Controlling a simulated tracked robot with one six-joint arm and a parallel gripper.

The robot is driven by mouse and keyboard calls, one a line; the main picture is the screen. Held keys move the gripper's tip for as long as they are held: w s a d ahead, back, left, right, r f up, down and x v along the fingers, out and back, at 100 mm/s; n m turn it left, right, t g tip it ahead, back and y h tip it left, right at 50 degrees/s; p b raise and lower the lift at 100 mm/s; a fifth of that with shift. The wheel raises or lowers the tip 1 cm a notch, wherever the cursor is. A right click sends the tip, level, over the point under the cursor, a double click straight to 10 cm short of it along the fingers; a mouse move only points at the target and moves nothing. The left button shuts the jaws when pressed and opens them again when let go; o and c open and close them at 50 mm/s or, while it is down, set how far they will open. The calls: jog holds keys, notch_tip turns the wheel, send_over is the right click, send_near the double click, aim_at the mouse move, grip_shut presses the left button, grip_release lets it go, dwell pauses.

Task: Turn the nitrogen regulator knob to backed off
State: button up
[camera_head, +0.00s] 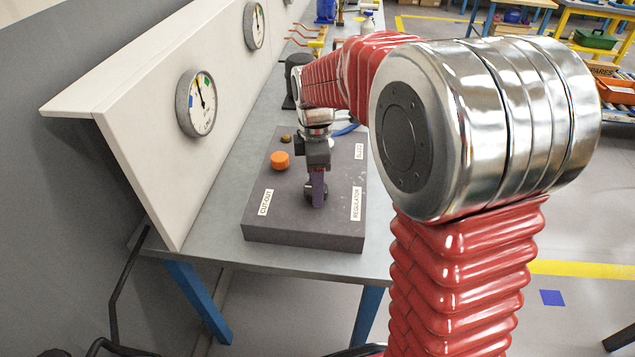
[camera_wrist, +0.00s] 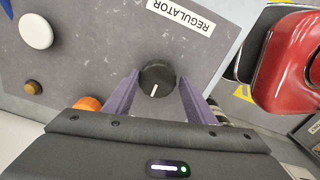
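The regulator knob (camera_wrist: 157,72) is round and black with a white pointer line, beside the REGULATOR label (camera_wrist: 181,15) on the grey panel block (camera_head: 285,232). In the wrist view the line points towards the bottom of the picture, tilted slightly left. My gripper (camera_wrist: 159,82) has its two purple fingers on either side of the knob, with narrow gaps seeming to show at their tips. In the head view my gripper (camera_head: 318,188) reaches down to the block's near part and mostly hides the knob.
An orange knob (camera_head: 280,160), a small brown knob (camera_head: 286,139) and a white knob (camera_wrist: 36,31) are on the same block. Two gauges (camera_head: 200,103) (camera_head: 254,26) are on the upright board at left. Bench surface (camera_head: 215,215) is clear left of the block.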

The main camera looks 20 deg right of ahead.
jog(key=o, duration=0.4)
jog(key=shift+c, duration=0.2)
jog(key=shift+w+r, duration=0.1)
jog(key=shift+r, duration=0.05)
jog(key=shift+r, duration=0.55)
notch_tip(320, 180, up, 12)
jog(key=shift+r, duration=0.2)
